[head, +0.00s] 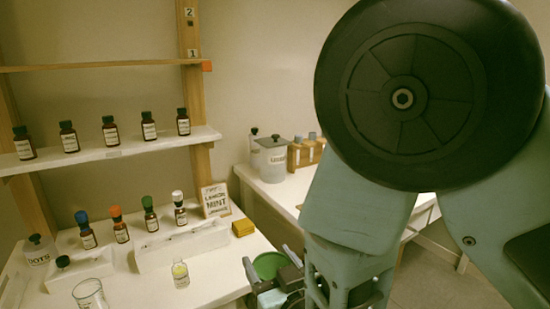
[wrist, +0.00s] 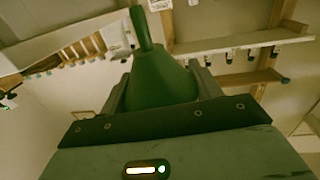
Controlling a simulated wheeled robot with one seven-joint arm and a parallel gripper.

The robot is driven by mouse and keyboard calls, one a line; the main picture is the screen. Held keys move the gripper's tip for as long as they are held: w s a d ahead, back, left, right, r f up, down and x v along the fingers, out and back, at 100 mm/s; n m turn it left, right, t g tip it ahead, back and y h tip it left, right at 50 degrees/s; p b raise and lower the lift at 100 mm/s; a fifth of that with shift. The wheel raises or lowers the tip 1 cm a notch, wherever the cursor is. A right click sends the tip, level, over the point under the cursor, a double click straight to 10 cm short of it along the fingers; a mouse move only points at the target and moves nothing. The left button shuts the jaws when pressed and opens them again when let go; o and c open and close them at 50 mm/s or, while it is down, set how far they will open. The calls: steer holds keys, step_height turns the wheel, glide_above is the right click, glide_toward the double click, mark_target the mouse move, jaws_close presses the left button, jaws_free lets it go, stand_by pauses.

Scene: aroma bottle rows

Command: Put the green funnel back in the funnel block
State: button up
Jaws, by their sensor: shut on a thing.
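The green funnel (head: 270,265) is in my gripper (head: 283,287), off the right front edge of the white table. In the wrist view, my gripper (wrist: 163,88) is shut on the funnel (wrist: 160,68), with a finger at each side of its cone. Its narrow spout points toward the top of that picture. The funnel block cannot be told for certain. A long white block (head: 160,260) lies in the middle of the table, and a small yellow block (head: 243,228) is at its right end.
A small open bottle (head: 181,275) and a glass beaker (head: 90,295) stand in front. A lettered sign (head: 215,200) is behind. A shelf (head: 110,153) above holds several dark bottles.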

steer(key=w+d+f+m+h, duration=0.1)
steer(key=w+d+f+h, duration=0.1)
steer(key=d+f, duration=0.4)
steer(key=w+d+f+m+t+h, duration=0.1)
steer(key=d+f, duration=0.6)
steer(key=d, duration=0.9)
steer(key=w+d+f+m+h, duration=0.3)
steer(key=w+d+f+h, duration=0.1)
steer(key=d, duration=0.7)
steer(key=shift+w+d+f+t+h, duration=0.3)
steer(key=shift+w+f, duration=0.45)
steer(key=shift+f, duration=0.65)
